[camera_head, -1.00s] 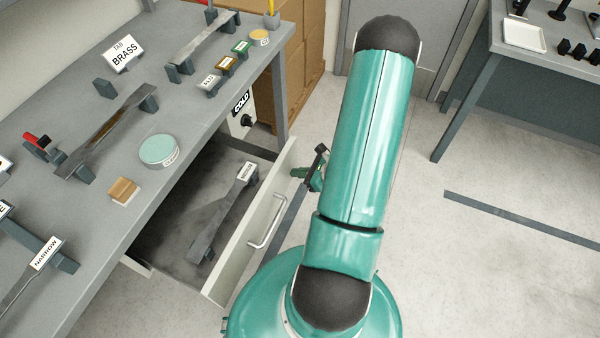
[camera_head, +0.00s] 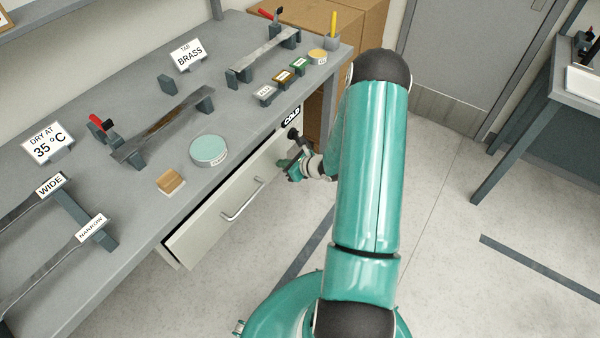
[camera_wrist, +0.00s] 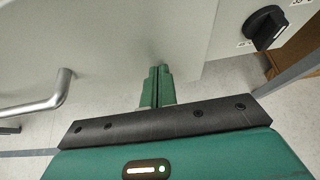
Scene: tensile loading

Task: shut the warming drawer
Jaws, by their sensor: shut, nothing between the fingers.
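The warming drawer (camera_head: 210,228) is under the workbench, with a pale front and a bar handle (camera_head: 243,203). Its front stands slightly out from the bench at the left end, and its inside is almost wholly hidden by the bench top. My gripper (camera_head: 287,168) is shut and empty at the right end of the drawer front. In the wrist view my closed green fingers (camera_wrist: 157,84) point at the pale front (camera_wrist: 110,45), with the handle (camera_wrist: 50,98) to their left. I cannot tell whether the fingertips touch the front.
The bench top (camera_head: 130,185) holds specimens on supports, a round teal-topped container (camera_head: 208,149), a wooden block (camera_head: 170,181) and signs. Floor in front of the drawer is partly clear.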

